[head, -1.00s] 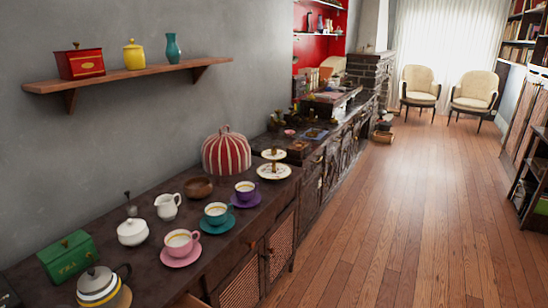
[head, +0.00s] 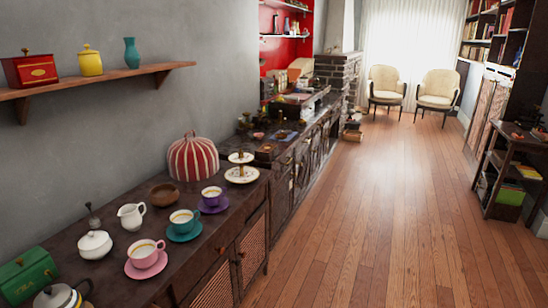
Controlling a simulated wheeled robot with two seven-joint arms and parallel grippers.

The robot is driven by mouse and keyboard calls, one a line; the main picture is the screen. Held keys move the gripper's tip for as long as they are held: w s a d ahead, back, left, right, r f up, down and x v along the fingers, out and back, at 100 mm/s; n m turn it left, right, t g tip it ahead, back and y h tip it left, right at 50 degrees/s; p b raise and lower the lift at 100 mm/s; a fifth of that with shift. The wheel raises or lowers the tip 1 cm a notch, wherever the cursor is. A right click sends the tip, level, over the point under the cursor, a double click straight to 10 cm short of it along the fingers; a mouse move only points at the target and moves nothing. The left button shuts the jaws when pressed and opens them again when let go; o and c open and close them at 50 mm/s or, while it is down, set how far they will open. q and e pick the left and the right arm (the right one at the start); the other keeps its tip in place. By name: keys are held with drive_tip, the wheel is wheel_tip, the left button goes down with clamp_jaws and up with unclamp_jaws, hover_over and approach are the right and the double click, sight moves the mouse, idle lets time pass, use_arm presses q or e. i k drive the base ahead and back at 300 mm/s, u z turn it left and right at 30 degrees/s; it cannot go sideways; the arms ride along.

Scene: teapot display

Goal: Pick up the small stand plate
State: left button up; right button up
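A two-tier cake stand is near the far end of the dark sideboard (head: 118,221). Its small upper plate (head: 233,158) is pale and round, with a dark post rising through its middle. Below it is the larger white lower plate (head: 238,179), with dark marks around its rim. The stand is upright beside a red-and-white striped tea cosy (head: 193,160). Neither of my grippers is in the head view.
Pink (head: 146,256), teal (head: 184,224) and purple (head: 212,199) cups on saucers, a white jug (head: 131,216) and a wooden bowl (head: 163,195) crowd the sideboard. The wooden floor (head: 370,220) to the right is clear. A dark shelf unit (head: 508,180) stands far right.

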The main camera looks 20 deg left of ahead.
sight(237, 159)
drive_tip(key=i, duration=3.3)
drive_tip(key=u, duration=3.05)
